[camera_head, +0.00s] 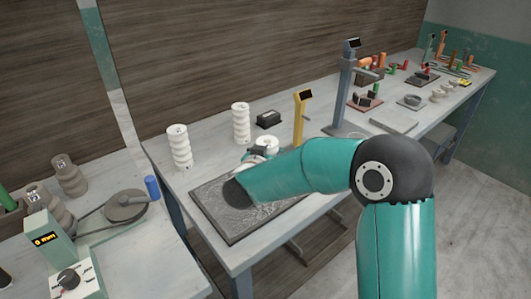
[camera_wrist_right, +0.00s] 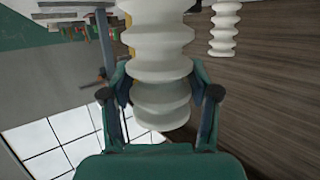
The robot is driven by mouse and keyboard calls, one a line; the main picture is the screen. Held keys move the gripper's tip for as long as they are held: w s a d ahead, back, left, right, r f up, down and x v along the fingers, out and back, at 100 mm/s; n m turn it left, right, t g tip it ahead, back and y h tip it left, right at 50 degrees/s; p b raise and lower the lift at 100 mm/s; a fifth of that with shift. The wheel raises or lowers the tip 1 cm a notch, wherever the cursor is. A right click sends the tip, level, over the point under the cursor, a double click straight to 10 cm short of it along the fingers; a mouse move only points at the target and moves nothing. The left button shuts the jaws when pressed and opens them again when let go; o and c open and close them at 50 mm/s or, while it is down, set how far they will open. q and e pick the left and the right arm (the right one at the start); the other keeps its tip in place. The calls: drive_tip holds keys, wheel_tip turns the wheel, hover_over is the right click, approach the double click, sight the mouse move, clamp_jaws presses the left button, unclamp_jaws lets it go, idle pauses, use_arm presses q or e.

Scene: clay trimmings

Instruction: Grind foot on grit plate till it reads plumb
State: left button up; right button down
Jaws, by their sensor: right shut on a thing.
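The grit plate (camera_head: 222,222) is a dark-framed slab with a grey, streaked surface on the near bench. My right gripper (camera_head: 260,154) is over its far side, mostly hidden behind my forearm. It is shut on a white ribbed piece (camera_head: 266,143), whose top shows beyond the arm. In the right wrist view the white piece (camera_wrist_right: 158,68) stands between both fingers (camera_wrist_right: 160,95). Its foot and any contact with the plate are hidden. A yellow post (camera_head: 299,117) with a small dark display stands just beyond; no reading is legible. My left gripper is out of view.
Two white ribbed pieces (camera_head: 179,147) (camera_head: 240,123) stand behind the plate, near a black box (camera_head: 268,119). A tall grey stand (camera_head: 346,88) is further right. At left are a grey wheel (camera_head: 126,207) and a control box (camera_head: 50,240). The plate's near left is clear.

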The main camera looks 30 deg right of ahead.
drive_tip(key=shift+f, duration=0.1)
idle(0.3)
drive_tip(key=shift+a+p, duration=0.55)
drive_tip(key=shift+a, duration=0.7)
drive_tip(key=a+p, duration=0.2)
drive_tip(key=a, duration=0.5)
drive_tip(key=shift+s+f, duration=0.2)
drive_tip(key=shift+s, duration=0.25)
drive_tip(key=shift+s+a+p, duration=0.1)
drive_tip(key=shift+a+p, duration=0.65)
drive_tip(key=shift+a, duration=0.85)
drive_tip(key=shift+r, duration=0.1)
wheel_tip(320, 180, up, 5)
drive_tip(key=p, duration=0.4)
drive_tip(key=shift+d+r+p, duration=0.1)
drive_tip(key=shift+p, duration=0.3)
